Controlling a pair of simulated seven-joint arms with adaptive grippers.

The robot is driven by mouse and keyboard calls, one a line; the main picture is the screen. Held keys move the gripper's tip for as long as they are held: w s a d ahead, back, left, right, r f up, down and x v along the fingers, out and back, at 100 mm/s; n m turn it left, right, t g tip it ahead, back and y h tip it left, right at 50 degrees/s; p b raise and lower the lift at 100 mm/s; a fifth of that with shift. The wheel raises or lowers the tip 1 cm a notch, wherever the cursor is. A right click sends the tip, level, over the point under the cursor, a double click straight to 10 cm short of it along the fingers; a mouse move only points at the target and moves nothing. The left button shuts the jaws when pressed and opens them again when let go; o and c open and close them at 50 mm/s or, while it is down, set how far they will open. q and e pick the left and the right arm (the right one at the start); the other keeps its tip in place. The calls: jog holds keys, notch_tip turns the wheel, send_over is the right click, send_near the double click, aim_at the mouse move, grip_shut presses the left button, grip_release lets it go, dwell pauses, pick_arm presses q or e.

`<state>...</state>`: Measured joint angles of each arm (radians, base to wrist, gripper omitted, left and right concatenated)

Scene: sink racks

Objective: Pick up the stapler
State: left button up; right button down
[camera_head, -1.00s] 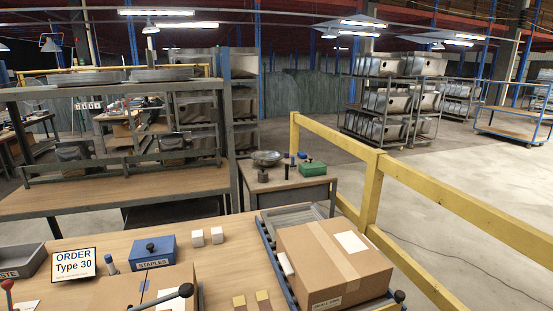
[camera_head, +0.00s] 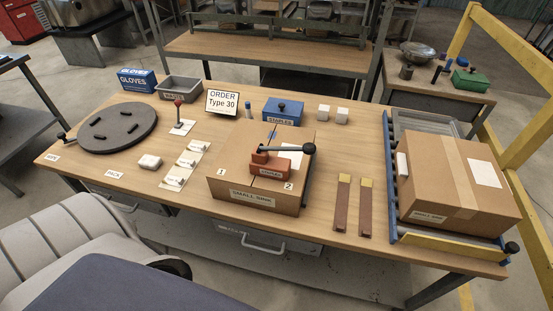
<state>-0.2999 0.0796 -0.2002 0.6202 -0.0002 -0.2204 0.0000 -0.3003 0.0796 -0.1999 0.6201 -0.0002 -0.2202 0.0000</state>
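The stapler (camera_head: 275,164) is an orange-red block tool with a long black lever ending in a round knob. It lies on top of a closed cardboard box labelled SMALL SINK (camera_head: 228,190), near the middle of the table. The lever points to the right, over the box's right side. Neither of my grippers is in view, so nothing is seen touching the stapler.
A blue staples box (camera_head: 297,119) and an order sign (camera_head: 221,103) stand behind the box. A black round turntable (camera_head: 117,128) is at left. A second carton (camera_head: 440,181) sits on a blue-railed conveyor at right. Two brown strips (camera_head: 341,207) lie between the cartons.

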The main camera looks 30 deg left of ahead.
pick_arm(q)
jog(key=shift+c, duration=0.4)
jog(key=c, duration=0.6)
